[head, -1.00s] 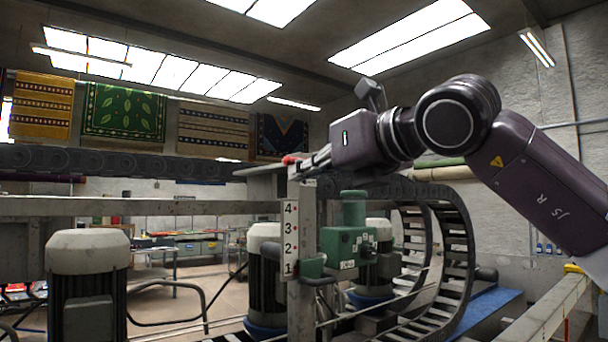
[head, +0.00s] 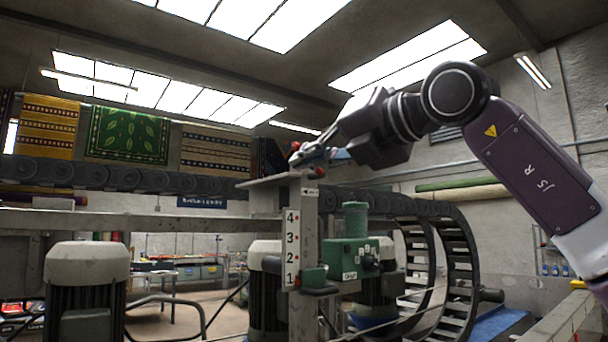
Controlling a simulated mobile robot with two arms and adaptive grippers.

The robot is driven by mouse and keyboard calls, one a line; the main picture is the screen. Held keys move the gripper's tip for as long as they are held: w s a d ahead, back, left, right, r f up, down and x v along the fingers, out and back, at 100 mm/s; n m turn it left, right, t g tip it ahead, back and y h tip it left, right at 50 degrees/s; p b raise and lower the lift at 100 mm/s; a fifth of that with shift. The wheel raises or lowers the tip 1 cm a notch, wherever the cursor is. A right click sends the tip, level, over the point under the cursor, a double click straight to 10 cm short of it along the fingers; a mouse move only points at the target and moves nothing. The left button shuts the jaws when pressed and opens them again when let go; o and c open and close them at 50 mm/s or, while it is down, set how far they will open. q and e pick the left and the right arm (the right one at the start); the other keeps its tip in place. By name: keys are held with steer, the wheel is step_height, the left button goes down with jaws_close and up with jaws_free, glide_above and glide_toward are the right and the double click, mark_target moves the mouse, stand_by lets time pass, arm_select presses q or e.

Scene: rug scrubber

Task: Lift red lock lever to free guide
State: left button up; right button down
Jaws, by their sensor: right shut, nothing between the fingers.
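The upright grey post (head: 304,235) with a plate numbered 1 to 4 stands near the middle of the head view. Green blocks are fixed to it low down and at its right. Two small red parts show above its top: a red knob (head: 319,172) just under my fingers and a red tip (head: 295,147) at their upper left. I cannot tell which belongs to the red lock lever, as the fingers partly cover this spot. My right gripper (head: 297,158) is shut and empty, pointing left above the post top; contact with the red parts is unclear. My left gripper is not in view.
A grey beam (head: 130,226) and a dark roller rail (head: 120,178) run left from the post. A green housing (head: 351,250) and a black cable chain (head: 458,270) are at its right. Motors (head: 86,270) stand below. The air above the post is open.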

steer(key=r+m, duration=0.1)
steer(key=m, duration=0.1)
steer(key=w+d+r+m, duration=0.1)
steer(key=m, duration=0.2)
steer(key=d+r+m+y+b, duration=0.1)
steer(key=m, duration=0.1)
steer(key=shift+w+d, duration=0.2)
steer(key=shift+w, duration=0.15)
stand_by(0.5)
steer(key=shift+w, duration=0.1)
